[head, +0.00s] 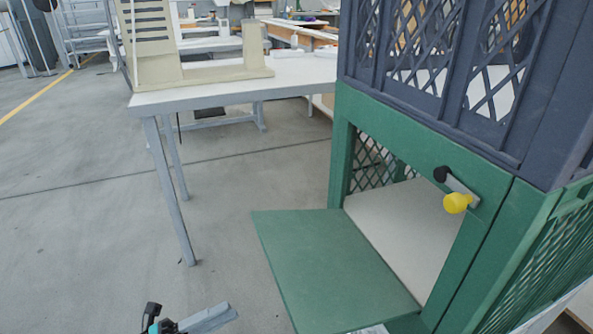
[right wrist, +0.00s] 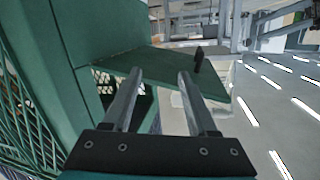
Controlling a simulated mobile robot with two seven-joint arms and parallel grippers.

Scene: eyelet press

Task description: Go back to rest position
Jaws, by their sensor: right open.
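My left gripper (head: 215,317) shows at the bottom edge of the head view, low over the floor and left of the lowered green flap. Only part of it is in frame, and whether its fingers are apart cannot be told. My right gripper (right wrist: 156,76) shows in the right wrist view with its two grey fingers apart and nothing between them. Beyond its fingers is the green flap (right wrist: 128,62), with the green press housing (right wrist: 50,35) to the left. The right gripper does not show in the head view.
The green housing (head: 400,125) stands open at right, its flap (head: 320,265) lowered. A dark blue mesh cage (head: 440,75) sits above. A white table (head: 240,80) stands behind left. The grey floor (head: 90,220) is clear at left.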

